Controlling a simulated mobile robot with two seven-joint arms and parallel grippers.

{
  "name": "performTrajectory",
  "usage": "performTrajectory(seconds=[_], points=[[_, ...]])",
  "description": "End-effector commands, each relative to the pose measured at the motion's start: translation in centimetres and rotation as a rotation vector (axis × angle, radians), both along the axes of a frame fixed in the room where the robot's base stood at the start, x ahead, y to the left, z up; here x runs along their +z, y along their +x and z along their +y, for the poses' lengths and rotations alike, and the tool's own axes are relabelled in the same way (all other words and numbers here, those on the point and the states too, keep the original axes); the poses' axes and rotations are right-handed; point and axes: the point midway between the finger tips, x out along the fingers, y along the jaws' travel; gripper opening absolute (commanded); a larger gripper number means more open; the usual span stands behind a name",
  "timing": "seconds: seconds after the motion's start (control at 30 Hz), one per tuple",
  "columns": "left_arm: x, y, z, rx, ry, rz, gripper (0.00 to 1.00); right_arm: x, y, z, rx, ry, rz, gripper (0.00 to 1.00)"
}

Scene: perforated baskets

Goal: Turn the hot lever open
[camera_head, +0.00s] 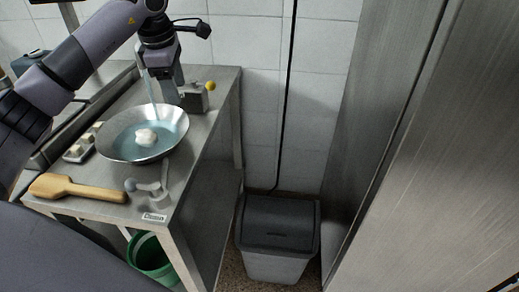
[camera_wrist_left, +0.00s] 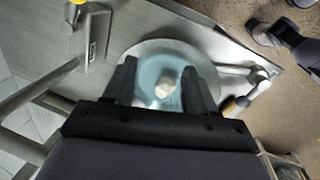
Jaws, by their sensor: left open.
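My left gripper (camera_head: 163,92) points down over the far rim of a round metal basin. It also shows in the left wrist view (camera_wrist_left: 160,85), fingers apart and nothing between them, with the basin below. A grey metal fixture with a short lever (camera_head: 148,187) stands at the counter's near corner, apart from my gripper; a small label lies in front of it, too small to read. A second grey block with a yellow knob (camera_head: 210,86) stands behind the basin, right beside my gripper. I cannot tell which is the hot lever. My right gripper is not in view.
The basin (camera_head: 112,150) holds bluish water and a white lump (camera_head: 145,136). A wooden paddle (camera_head: 75,190) lies on the counter's near left. A green bucket (camera_head: 150,262) stands below. A grey bin (camera_head: 278,235) stands on the floor beside a tall steel cabinet (camera_head: 450,150).

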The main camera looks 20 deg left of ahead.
Motion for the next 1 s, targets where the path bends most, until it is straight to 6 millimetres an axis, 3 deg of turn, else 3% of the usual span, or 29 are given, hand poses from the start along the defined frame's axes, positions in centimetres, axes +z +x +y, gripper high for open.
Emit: performTrajectory(seconds=[0.47, 1.0], points=[[-4.6, 1.0, -8.7, -0.091, -0.281, -0.014, 0.56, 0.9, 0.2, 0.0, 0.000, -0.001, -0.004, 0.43], [-7.7, -0.3, -18.9, -0.098, -0.679, 0.012, 0.56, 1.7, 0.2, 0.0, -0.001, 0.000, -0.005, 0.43]])
